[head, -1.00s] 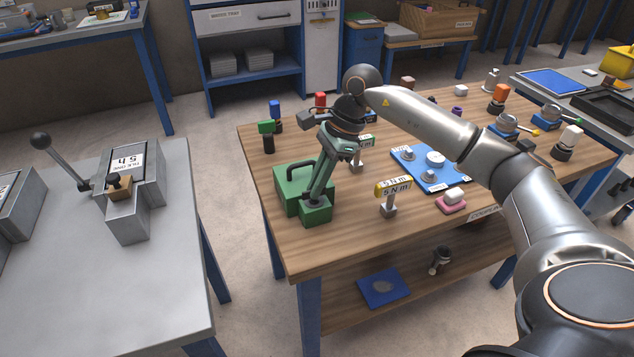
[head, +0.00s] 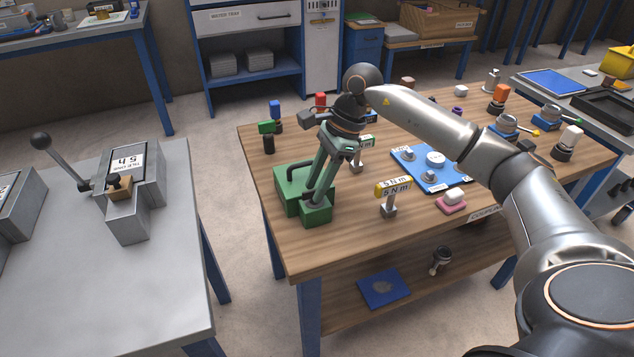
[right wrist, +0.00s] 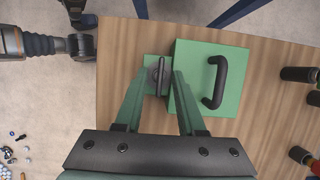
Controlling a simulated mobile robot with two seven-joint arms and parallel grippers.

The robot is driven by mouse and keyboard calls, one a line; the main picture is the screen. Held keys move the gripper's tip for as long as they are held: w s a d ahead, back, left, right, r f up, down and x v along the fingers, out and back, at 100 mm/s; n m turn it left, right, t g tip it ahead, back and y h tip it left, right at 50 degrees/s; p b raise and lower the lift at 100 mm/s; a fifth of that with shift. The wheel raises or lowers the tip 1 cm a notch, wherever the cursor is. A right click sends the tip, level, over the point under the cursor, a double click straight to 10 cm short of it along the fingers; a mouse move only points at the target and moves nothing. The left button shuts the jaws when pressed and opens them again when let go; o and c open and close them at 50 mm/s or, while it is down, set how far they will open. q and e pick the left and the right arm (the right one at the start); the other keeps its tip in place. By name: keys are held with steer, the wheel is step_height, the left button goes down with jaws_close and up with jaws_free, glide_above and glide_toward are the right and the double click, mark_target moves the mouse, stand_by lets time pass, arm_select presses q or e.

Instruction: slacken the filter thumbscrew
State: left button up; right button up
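The filter is a green box with a black handle (right wrist: 215,82) and a lower green block at its side; the box also shows in the head view (head: 286,190). The thumbscrew (right wrist: 163,76), a dark flat wing on a grey round base, stands on the lower block. My right gripper (right wrist: 158,75) points down over it, open, one finger on each side of the wing. Gaps show between wing and fingers; contact low down cannot be judged. In the head view the right gripper (head: 317,196) hides the screw. A dark end of my left arm (right wrist: 80,45) shows at the right wrist view's left; its fingers are unclear.
A yellow-labelled 5 N m stand (head: 391,190) is close right of the filter. A black post with a green top (head: 268,140) stands behind it. A blue plate with knobs (head: 432,165) lies further right. The table's near-left corner is close to the filter.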

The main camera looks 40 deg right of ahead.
steer(key=v, duration=1.2)
steer(key=shift+r+p, duration=0.2)
steer(key=shift+p, duration=0.25)
